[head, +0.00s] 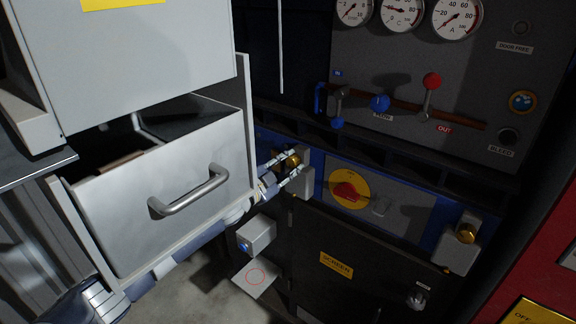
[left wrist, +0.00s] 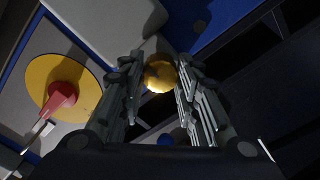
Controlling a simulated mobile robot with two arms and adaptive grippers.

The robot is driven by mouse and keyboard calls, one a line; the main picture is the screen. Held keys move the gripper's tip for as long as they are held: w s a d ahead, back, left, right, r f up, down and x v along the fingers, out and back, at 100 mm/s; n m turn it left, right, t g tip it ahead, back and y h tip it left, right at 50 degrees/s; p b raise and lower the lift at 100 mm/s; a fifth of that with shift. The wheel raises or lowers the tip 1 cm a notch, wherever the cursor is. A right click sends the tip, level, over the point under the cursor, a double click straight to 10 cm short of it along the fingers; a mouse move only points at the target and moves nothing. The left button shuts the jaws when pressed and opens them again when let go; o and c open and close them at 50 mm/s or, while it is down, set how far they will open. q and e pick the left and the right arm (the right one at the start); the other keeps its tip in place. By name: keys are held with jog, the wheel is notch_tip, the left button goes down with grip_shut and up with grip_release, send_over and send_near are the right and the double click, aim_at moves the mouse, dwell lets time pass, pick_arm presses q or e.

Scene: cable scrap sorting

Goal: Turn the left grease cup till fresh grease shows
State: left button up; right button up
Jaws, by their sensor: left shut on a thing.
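The left grease cup (head: 291,162) is a small brass cap on a grey block (head: 302,183) on the machine's blue rail. In the left wrist view the brass cap (left wrist: 160,76) sits between my fingertips. My left gripper (head: 285,168) reaches it from the lower left and is shut on it; the fingers partly cover it in the head view. I cannot make out any grease at the cup. Another brass grease cup (head: 466,233) stands on a grey block at the right.
An open grey drawer (head: 120,222) with a bar handle (head: 188,191) stands close beside my left arm. A red rotary switch on a yellow disc (head: 349,189) is right of the cup. Levers (head: 431,84) and gauges (head: 402,12) are above. A dark panel with a SCREEN label (head: 337,264) is below.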

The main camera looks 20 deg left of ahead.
dwell(0.3)
pick_arm(q)
jog(key=o, duration=1.1)
jog(key=v, duration=1.2)
